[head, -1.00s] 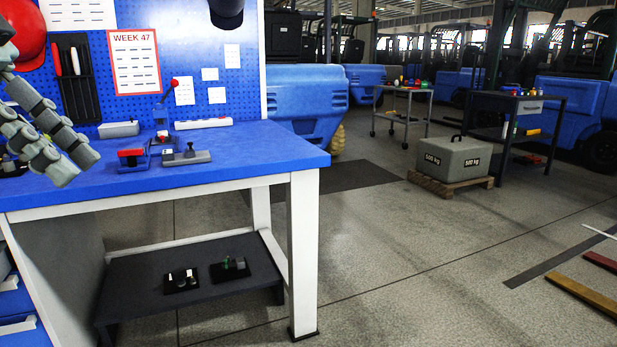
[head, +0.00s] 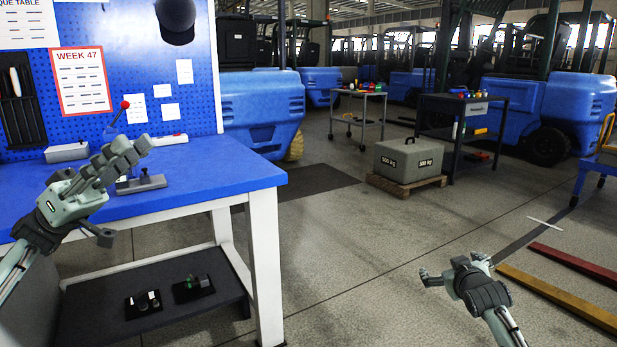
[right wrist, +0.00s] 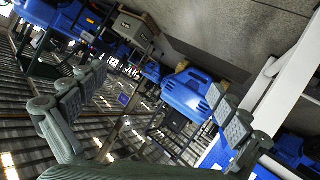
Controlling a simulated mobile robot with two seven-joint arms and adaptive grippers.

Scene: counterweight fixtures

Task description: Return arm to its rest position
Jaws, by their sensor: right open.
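My left gripper (head: 126,192) is in front of the blue workbench's left part in the head view. Its long paired fingers point up and right, and its lone finger sits lower, well apart from them. A grey fixture block (head: 148,181) lies beside the fingertips, partly covered.
The blue benchtop (head: 225,168) is bare toward its right end. A grey box (head: 67,152) and a white strip (head: 165,140) lie by the pegboard. A 500 kg weight (head: 408,160) stands on a pallet. Red (head: 575,264) and yellow (head: 560,299) bars lie on the floor at right.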

